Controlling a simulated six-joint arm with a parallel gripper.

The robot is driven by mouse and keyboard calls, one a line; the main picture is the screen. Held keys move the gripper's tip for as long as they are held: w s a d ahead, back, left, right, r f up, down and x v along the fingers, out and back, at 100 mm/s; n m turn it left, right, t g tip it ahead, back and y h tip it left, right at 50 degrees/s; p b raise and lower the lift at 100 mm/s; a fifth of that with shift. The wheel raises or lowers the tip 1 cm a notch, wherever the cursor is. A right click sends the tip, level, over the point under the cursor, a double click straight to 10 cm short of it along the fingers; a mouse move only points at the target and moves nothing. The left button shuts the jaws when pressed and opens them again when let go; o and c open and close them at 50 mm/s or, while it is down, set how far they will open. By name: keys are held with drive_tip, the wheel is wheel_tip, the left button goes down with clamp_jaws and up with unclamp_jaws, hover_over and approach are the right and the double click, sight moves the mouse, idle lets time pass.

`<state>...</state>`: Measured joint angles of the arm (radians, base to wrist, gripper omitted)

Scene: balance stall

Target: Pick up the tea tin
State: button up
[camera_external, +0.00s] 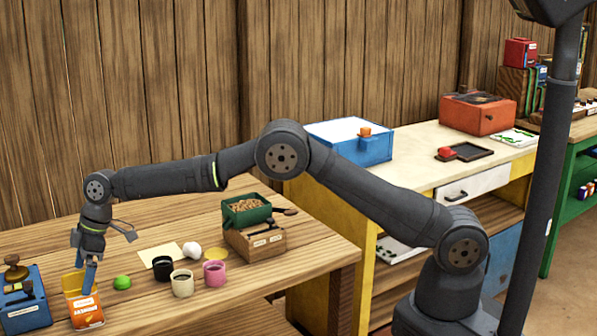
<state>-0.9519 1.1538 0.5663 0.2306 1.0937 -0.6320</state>
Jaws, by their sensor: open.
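An orange and yellow tin (87,314) with white lettering stands near the front left of the wooden table; the lettering is too small to read surely, but it looks like the tea tin. My gripper (86,276) points down at it from above, with its blue fingers open. The fingers overlap the tin's top in the picture. I cannot tell whether they touch it or sit around or in front of its upper part.
A blue device (22,300) with a knob stands close left of the tin. A green lump (122,282) lies just right. Black (182,283), cream and pink (214,273) cups stand further right, near a wooden box (254,243) with a green tray (247,210).

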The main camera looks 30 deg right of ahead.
sight(81, 287)
drive_tip(key=x, duration=0.5)
drive_tip(key=shift+w+d+f, duration=0.1)
drive_tip(key=shift+d+f, duration=0.05)
drive_tip(key=shift+f, duration=0.05)
drive_tip(key=shift+r, duration=0.1)
drive_tip(key=c, duration=1.2)
drive_tip(key=shift+r, duration=0.1)
